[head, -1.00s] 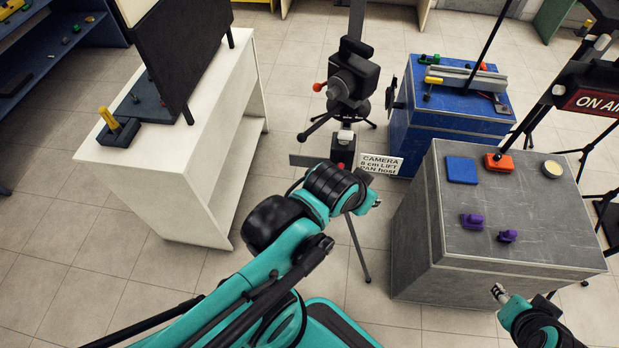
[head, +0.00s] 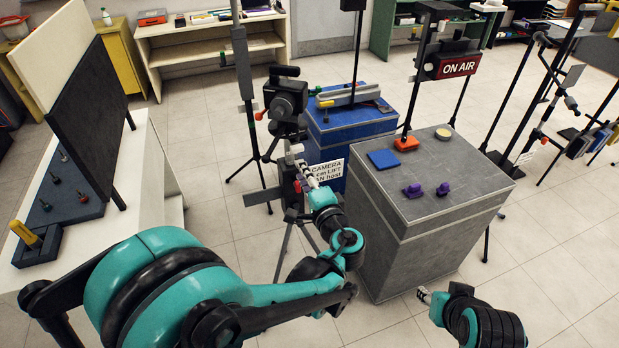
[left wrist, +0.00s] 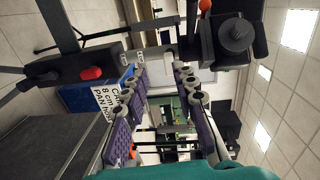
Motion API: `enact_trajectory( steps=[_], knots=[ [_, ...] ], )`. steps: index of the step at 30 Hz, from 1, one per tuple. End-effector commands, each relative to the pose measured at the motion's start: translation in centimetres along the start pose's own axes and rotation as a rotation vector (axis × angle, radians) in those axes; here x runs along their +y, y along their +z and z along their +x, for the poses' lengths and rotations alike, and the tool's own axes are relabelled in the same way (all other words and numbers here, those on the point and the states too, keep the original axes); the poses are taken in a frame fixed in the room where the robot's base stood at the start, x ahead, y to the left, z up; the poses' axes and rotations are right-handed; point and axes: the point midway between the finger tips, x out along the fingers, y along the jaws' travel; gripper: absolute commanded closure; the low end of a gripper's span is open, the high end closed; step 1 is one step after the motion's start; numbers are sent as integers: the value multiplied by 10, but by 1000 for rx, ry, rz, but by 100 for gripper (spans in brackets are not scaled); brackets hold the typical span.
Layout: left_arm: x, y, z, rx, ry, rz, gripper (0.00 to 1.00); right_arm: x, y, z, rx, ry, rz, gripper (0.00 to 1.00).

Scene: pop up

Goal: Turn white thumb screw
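The camera rig (head: 285,100) stands on a tripod at the middle of the head view, with the sign (head: 328,174) beside it. My left gripper (head: 298,160) is raised close in front of the rig's column, below the camera body. In the left wrist view, its two purple-padded fingers (left wrist: 160,75) are apart, with a clear gap between them. A pale grey-white part of the column (left wrist: 166,48) shows beyond the fingertips; I cannot tell whether it is the white thumb screw. Contact is not clear. My right gripper (head: 424,295) is low, in front of the grey box; its finger opening is too small to tell.
A red knob (left wrist: 91,73) and the dark camera body (left wrist: 235,38) flank the column. The grey box (head: 425,205) carries purple pieces and a blue pad. The blue box (head: 355,125) stands behind. A white bench (head: 145,190) is at left.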

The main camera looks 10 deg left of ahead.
Motion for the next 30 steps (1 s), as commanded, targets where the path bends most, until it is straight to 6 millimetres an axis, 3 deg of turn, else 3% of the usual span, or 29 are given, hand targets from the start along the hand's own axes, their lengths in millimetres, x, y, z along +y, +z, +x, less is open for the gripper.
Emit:
enact_trajectory(
  steps=[3, 7, 21, 29, 30],
  knots=[
    [-1, -14, -2, 17, -65, 38, 72, 0, 2, 2, 0, 0, 0, 62],
    [-4, -17, 3, 20, -85, 50, 72, 0, 2, 2, 0, 0, 0, 62],
    [-8, -17, 61, 18, -82, 48, 72, 0, 2, 2, 0, 0, 0, 62],
    [-10, -18, 76, 19, -82, 48, 72, 0, 3, 4, 0, 0, 0, 62],
    [-10, -19, 75, 20, -82, 48, 80, 0, 3, 4, 0, 0, 0, 62]
  ],
)
